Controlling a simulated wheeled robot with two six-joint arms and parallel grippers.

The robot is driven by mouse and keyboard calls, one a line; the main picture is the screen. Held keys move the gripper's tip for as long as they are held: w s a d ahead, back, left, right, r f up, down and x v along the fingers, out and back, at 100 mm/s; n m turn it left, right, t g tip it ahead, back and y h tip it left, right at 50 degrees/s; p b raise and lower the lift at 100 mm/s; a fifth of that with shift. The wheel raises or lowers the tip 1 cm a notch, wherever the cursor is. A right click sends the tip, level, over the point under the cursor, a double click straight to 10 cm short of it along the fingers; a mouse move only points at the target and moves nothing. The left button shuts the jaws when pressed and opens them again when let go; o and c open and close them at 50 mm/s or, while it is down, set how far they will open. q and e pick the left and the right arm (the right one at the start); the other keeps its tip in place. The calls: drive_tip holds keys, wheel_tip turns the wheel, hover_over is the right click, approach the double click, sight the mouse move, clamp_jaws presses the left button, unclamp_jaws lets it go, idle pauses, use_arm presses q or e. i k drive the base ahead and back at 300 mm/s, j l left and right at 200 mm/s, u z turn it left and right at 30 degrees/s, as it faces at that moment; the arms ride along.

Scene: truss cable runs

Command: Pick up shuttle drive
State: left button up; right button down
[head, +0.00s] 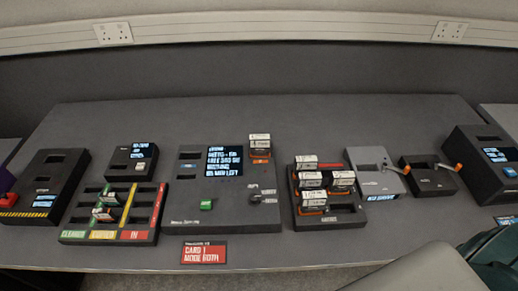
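No item can be read as the shuttle drive; the labels are too small to tell. White-labelled cartridges with orange ends stand in a dark rack (332,219) right of centre, one of them here (311,179). Another such cartridge (260,142) stands at the back right of the large dark console (222,209). Two small white-topped items (103,214) sit in the slots of a tray (75,237) with green, yellow and red lanes at the left. Neither of my grippers is in view.
A grey box (375,158) and a small dark box (428,182), each with an orange-tipped lever, stand on the grey table (300,110). A dark unit with a screen (485,150) is at the right. A red sign (204,252) is at the front edge. The table's back strip is clear.

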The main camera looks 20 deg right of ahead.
sight(260, 145)
drive_tip(key=l+z, duration=0.4)
drive_tip(key=l, duration=0.2)
drive_tip(key=l+z, duration=0.35)
drive_tip(key=l, duration=0.25)
drive_tip(key=k, duration=0.05)
